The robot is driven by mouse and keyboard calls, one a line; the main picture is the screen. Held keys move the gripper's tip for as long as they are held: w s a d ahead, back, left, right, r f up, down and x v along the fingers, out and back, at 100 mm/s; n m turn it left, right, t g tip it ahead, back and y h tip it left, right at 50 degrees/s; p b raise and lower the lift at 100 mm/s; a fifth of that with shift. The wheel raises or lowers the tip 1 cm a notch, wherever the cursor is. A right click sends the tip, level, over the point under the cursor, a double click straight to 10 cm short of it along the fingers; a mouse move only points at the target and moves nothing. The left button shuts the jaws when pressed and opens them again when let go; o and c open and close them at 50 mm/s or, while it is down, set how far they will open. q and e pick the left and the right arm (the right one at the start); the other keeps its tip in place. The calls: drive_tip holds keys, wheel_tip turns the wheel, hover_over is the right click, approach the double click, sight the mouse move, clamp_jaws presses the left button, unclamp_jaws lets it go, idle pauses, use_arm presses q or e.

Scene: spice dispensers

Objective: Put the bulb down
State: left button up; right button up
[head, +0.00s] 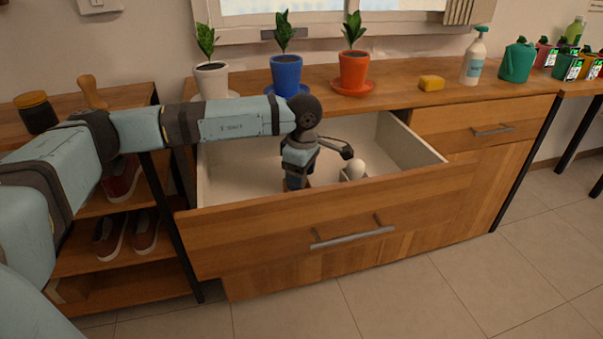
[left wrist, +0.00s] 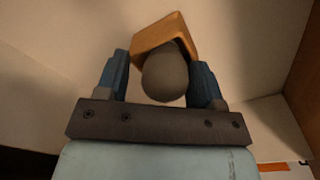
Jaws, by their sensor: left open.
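My left gripper (head: 298,178) reaches down into the open drawer (head: 232,172); the drawer front partly hides its lower end. In the left wrist view my open gripper (left wrist: 162,72) has its two blue fingers on either side of a rounded grey bulb (left wrist: 166,75). Small gaps seem to show beside the bulb, but contact is hard to tell. An orange-brown block (left wrist: 160,38) is right behind the bulb. In the head view a pale rounded object (head: 357,167) sits in the drawer to the right of my gripper; I cannot tell whether it is the same bulb.
The drawer front with its handle (head: 352,238) stands out from the cabinet. On the counter are a white pot (head: 211,80), a blue pot (head: 286,75), an orange pot (head: 354,72), a yellow sponge (head: 431,83) and a soap bottle (head: 473,60). The drawer's right side looks free.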

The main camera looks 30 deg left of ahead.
use_arm(q)
drive_tip(key=shift+s+a+f, duration=0.25)
drive_tip(key=shift+s+f, duration=0.05)
drive_tip(key=shift+f, duration=0.25)
drive_tip(key=shift+r, duration=0.2)
drive_tip(key=r+p, duration=0.1)
drive_tip(key=r, duration=0.3)
drive_tip(key=r+p, duration=0.2)
drive_tip(key=r, duration=0.1)
drive_tip(key=r+p, duration=0.2)
drive_tip(key=r, duration=0.2)
drive_tip(key=shift+w+d+r, duration=0.2)
drive_tip(key=shift+d+r, duration=0.05)
drive_tip(key=shift+r, duration=0.05)
drive_tip(key=shift+d+r+p, duration=0.1)
drive_tip(key=shift+r+p, duration=0.25)
drive_tip(key=shift+r, duration=0.35)
use_arm(e)
drive_tip(key=shift+s+a+r+m+g+h, duration=0.15)
drive_tip(key=shift+s+a+r+m+g, duration=0.1)
drive_tip(key=shift+s+a+m, duration=0.4)
drive_tip(key=shift+s+a+r+m+g+h, duration=0.2)
drive_tip(key=shift+s+m, duration=0.25)
drive_tip(key=shift+m, duration=0.5)
drive_tip(key=shift+f, duration=0.15)
